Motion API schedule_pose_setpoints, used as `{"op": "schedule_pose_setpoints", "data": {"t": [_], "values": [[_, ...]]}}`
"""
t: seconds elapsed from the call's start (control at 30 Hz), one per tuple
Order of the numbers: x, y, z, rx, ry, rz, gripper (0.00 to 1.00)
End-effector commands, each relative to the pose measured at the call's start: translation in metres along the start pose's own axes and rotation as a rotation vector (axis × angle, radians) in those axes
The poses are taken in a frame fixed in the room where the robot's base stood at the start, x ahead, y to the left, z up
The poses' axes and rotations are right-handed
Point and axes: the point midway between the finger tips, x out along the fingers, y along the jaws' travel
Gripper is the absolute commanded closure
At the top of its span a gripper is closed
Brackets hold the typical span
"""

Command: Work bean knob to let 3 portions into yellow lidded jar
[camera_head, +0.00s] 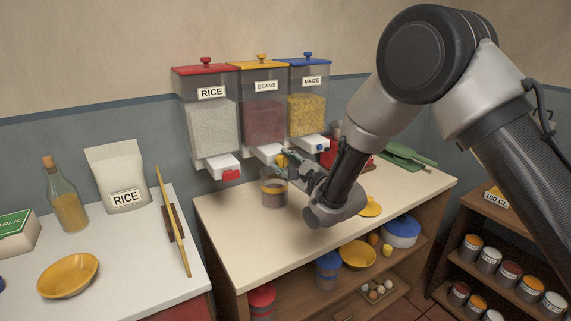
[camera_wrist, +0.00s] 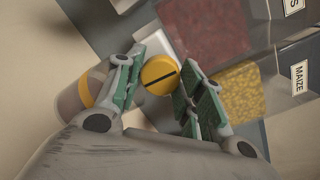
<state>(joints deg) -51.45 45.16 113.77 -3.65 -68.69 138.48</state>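The beans dispenser (camera_head: 263,112) with a yellow lid is the middle one of three on the wall. Its round yellow knob (camera_wrist: 159,74) has a dark slot, seen lying slantwise in the wrist view. My gripper (camera_head: 285,160) is at the front of this dispenser, hiding the knob in the head view. Its green-padded fingers (camera_wrist: 160,85) stand apart on either side of the knob; firm contact is not visible. A jar with a yellow band (camera_head: 273,191) stands on the counter below the beans outlet; part of it shows in the wrist view (camera_wrist: 78,100). Its contents are unclear.
The rice dispenser (camera_head: 209,122) is at left and the maize dispenser (camera_head: 307,112) at right. A flat yellow disc, perhaps a lid (camera_head: 370,207), lies on the counter right of my gripper. The counter's front left (camera_head: 240,225) is clear. Bowls and jars fill the shelf below.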

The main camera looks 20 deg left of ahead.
Motion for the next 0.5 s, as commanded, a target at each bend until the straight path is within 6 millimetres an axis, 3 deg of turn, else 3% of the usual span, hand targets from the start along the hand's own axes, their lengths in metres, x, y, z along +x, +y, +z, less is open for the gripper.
{"op": "schedule_pose_setpoints", "data": {"t": [0.1, 0.5], "values": [[0.0, 0.0002, -0.0001, 0.0, 0.0, 0.0, 0.42], [-0.0088, -0.0002, 0.0001, -0.001, 0.0, 0.0, 0.42]]}}
